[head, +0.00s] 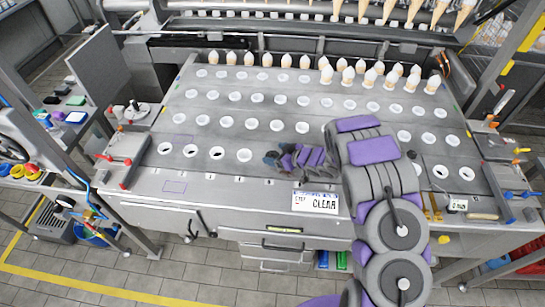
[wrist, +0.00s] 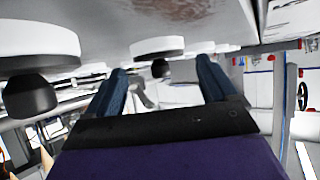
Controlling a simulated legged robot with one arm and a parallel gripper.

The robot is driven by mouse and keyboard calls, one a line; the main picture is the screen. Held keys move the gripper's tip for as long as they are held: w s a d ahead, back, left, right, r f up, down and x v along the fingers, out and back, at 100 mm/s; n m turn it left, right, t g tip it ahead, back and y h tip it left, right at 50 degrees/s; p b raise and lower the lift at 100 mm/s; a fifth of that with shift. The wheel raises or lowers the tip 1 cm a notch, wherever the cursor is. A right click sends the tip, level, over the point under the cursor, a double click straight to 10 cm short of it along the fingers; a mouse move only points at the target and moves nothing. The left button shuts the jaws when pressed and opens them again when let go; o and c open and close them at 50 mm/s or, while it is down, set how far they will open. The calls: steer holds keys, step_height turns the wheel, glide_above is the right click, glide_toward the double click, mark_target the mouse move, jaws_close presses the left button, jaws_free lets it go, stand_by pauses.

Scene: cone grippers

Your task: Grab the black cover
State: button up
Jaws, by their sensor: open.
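My gripper (head: 273,158) is over the front rows of the grey machine plate (head: 230,138) in the head view, reaching left from my grey and purple arm. In the wrist view its two blue fingers are apart, and the gripper (wrist: 160,66) holds nothing. A small black rounded piece (wrist: 160,69) with a white disc (wrist: 158,48) shows in the gap between the fingers, apparently beyond the tips. A larger black piece (wrist: 30,97) with a white disc (wrist: 38,42) is nearer, left of the left finger. I cannot tell which black piece is the cover. My arm hides part of the plate.
White ring holes (head: 245,155) run in rows across the plate. Several filled cones (head: 265,60) stand along its back. A sign reading "CLEAR" (head: 316,202) is on the front edge. A red-handled lever (head: 128,160) is at the left. Tiled floor (head: 120,270) lies in front.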

steer(key=shift+w+a+f, duration=0.15)
steer(key=shift+a, duration=0.1)
steer(key=c, duration=1.1)
